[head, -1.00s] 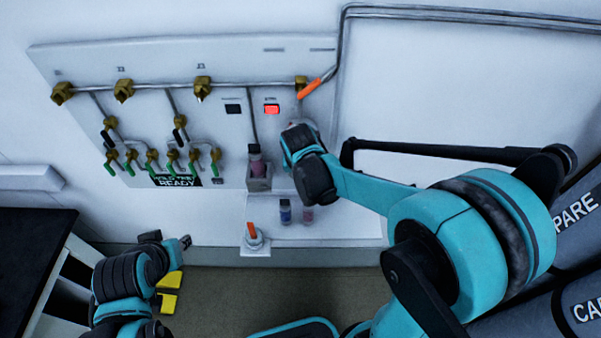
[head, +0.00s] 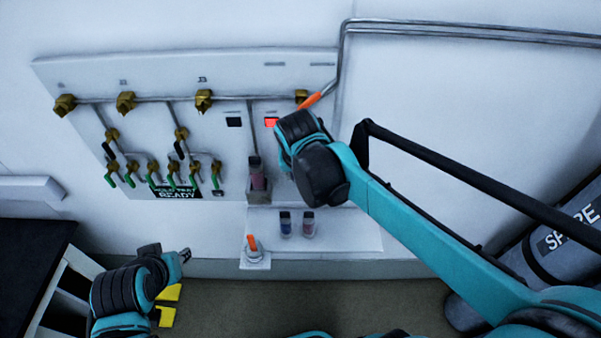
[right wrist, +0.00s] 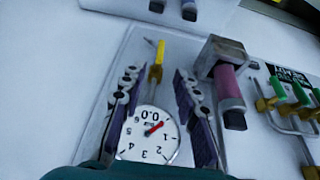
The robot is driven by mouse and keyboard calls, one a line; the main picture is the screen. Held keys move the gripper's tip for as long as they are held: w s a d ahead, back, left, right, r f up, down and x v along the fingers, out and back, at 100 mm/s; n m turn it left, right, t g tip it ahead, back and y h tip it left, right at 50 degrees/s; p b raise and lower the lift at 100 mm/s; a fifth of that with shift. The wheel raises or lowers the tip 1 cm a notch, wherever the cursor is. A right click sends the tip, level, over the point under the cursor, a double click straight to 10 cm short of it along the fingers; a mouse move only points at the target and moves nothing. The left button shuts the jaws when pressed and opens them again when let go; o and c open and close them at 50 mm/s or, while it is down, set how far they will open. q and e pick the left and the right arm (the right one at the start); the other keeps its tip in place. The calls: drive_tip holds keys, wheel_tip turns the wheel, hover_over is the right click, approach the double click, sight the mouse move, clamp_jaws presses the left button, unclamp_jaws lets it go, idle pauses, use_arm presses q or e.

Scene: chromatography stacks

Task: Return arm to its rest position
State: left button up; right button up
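My right arm (head: 430,230) is teal and black and reaches from the lower right to the panel. Its wrist (head: 318,165) is in front of the right part of the panel and hides the fingers in the head view. In the right wrist view my right gripper (right wrist: 150,95) has its two dark fingers apart with nothing held between them. A round gauge (right wrist: 148,136) reading 0.0 bar shows beyond the gap. My left gripper (head: 184,255) is at the lower left, below the panel; its finger gap is too small to judge.
An orange lever (head: 309,100) is close to my right wrist. A grey cylinder (head: 560,245) is at the right.

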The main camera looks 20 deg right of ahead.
drive_tip(key=shift+s+r, duration=0.15)
drive_tip(key=shift+r, duration=0.25)
drive_tip(key=s+d+f+n+t+y+b, duration=0.1)
drive_tip(key=s+d+f+n+t+b, duration=0.1)
drive_tip(key=s+f+b, duration=0.3)
drive_tip(key=s+d+f+n, duration=0.1)
drive_tip(key=s+f, duration=0.3)
drive_tip(key=s, duration=0.3)
drive_tip(key=shift+s+d+f+t+b, duration=0.15)
drive_tip(key=shift+s+d+t+b, duration=0.05)
drive_tip(key=shift+t+b, duration=0.2)
